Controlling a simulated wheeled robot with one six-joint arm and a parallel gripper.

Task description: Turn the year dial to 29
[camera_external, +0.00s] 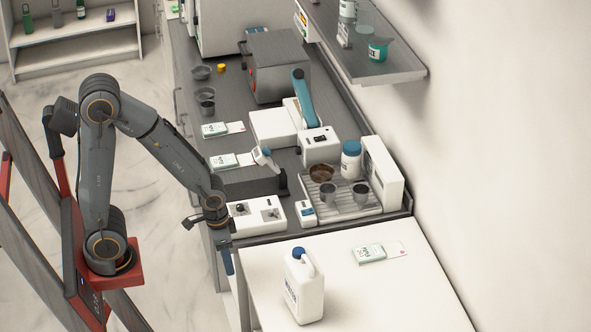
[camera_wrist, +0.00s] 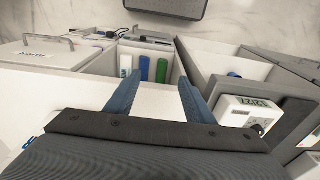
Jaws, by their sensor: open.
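A white box with two dark knobs (camera_external: 256,215) sits at the near end of the grey counter. In the wrist view, the white box (camera_wrist: 240,103) is at the right, with a small display and one dark dial (camera_wrist: 258,128) showing. The display seems to end in 27, but its digits are too small to be sure. I cannot tell which knob is the year dial. My gripper (camera_external: 227,262) hangs pointing down beside the counter's front edge, close to the box but apart from it. In the wrist view my gripper (camera_wrist: 158,88) is open, with nothing between its blue fingers.
A white table (camera_external: 345,270) adjoins the counter, bearing a white jug (camera_external: 304,288) with a blue cap. Open drawers (camera_wrist: 150,65) hold bottles below my gripper.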

